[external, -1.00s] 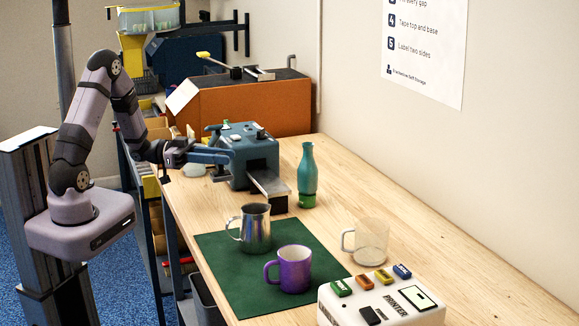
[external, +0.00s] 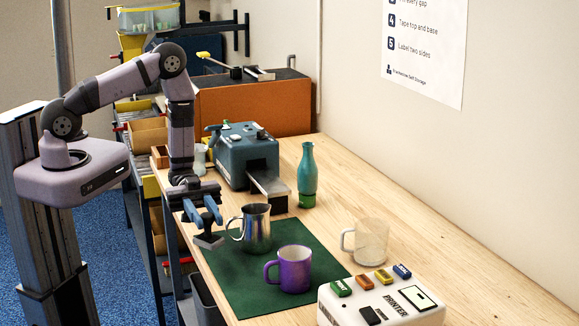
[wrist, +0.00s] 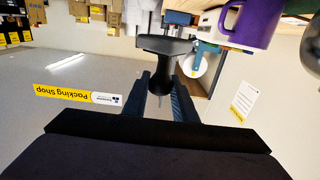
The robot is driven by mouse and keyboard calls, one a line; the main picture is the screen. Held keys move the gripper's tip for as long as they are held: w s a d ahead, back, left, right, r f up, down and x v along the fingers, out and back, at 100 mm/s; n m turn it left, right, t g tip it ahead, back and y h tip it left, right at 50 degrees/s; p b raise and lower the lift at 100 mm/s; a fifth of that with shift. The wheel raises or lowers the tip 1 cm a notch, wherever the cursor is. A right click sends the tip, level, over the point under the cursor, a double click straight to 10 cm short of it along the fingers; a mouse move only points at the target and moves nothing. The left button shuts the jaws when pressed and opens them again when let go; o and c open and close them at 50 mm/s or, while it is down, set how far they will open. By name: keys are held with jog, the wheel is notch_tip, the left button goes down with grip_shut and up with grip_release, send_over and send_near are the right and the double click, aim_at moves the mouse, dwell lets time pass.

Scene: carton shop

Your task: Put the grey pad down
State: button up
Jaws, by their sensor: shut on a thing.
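My gripper (external: 203,216) points down near the bench's left edge and is shut on the grey pad (external: 208,241). The pad appears over the left corner of the dark green mat (external: 240,290), left of the steel jug (external: 256,230). Its height above the mat is hard to tell. In the wrist view, the pad (wrist: 165,45) is a dark flat block with a narrow stem between the fingers of my gripper (wrist: 161,92).
A purple mug (external: 294,270) stands on the mat. A clear mug (external: 371,241), a white printer (external: 390,302) and a teal bottle (external: 307,178) stand farther right. A blue machine (external: 245,156) is behind my gripper. The bench (external: 430,240) is bare along the wall.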

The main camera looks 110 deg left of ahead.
jog(key=d+f+m+g+h+b, duration=0.3)
jog(key=d+m+g+h+b, duration=0.35)
jog(key=d, duration=1.45)
jog(key=w+d+r+n+t+y+b, duration=0.2)
jog(key=w+r+n+t+y+b, duration=0.45)
jog(key=w, duration=0.35)
jog(key=w+a+n+t+y, duration=0.35)
jog(key=a+y, duration=0.25)
jog(key=a, duration=0.2)
jog(key=w+a+n+t+y, duration=0.2)
jog(key=a+n+y, duration=0.25)
jog(key=a, duration=0.25)
jog(key=s+a+f+n+g+y, duration=0.1)
jog(key=s+a+n+g+y, duration=0.2)
jog(key=a+y, duration=0.45)
jog(key=s+a+f+n+g+y, duration=0.1)
jog(key=s+a+f+n+y, duration=0.3)
jog(key=a, duration=0.6)
jog(key=shift+n+t+y, duration=0.25)
jog(key=shift+n+y, duration=0.05)
jog(key=shift+w+d+f, duration=0.1)
jog(key=shift+w+f, duration=0.05)
jog(key=shift+f, duration=0.55)
jog(key=shift+w+d+f, duration=0.1)
jog(key=shift+w+f, duration=0.1)
jog(key=shift+f, duration=0.45)
jog(key=shift+w+d+f, duration=0.1)
jog(key=shift+w+f, duration=0.05)
jog(key=shift+f, duration=0.55)
